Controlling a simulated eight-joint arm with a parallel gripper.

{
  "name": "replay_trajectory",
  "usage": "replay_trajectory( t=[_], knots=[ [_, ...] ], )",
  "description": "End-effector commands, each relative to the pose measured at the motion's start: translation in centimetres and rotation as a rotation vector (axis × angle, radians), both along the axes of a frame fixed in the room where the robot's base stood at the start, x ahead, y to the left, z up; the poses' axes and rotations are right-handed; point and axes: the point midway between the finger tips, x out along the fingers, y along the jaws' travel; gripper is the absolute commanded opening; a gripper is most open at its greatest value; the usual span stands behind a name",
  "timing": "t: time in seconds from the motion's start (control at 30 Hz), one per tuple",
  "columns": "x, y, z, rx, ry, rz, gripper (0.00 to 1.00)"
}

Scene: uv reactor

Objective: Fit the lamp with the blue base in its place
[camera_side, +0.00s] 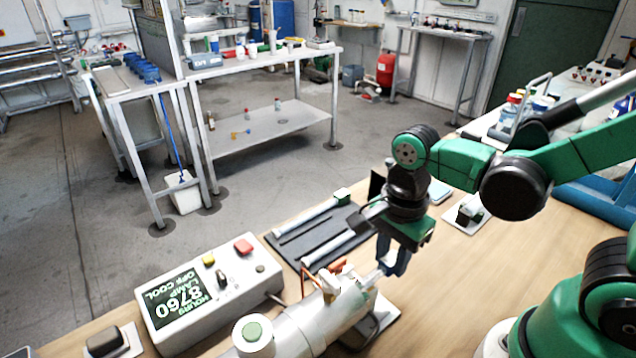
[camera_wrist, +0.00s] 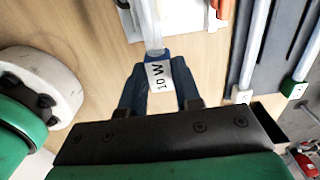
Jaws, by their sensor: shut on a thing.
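My gripper (camera_wrist: 157,85) is shut on the lamp with the blue base (camera_wrist: 158,74), gripping its white end block marked "10 W", with a blue band above it. Its clear tube runs up out of the wrist view. A lamp with a green base (camera_side: 342,195) lies on the black tray.
The black tray (camera_side: 290,245) behind the reactor holds another lamp (camera_side: 328,248), also in the wrist view (camera_wrist: 252,45). A control box (camera_side: 212,290) with a lit display reading "LAMP OFF COOL" stands left.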

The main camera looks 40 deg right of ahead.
Motion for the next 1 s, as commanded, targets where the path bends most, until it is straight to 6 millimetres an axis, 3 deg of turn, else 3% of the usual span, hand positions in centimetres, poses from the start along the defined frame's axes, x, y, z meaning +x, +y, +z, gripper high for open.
replay_trajectory(
  t=[1.0],
  knots=[
    [0.0,2.6,0.0,0.0,0.0,0.002,0.0]
  ],
)
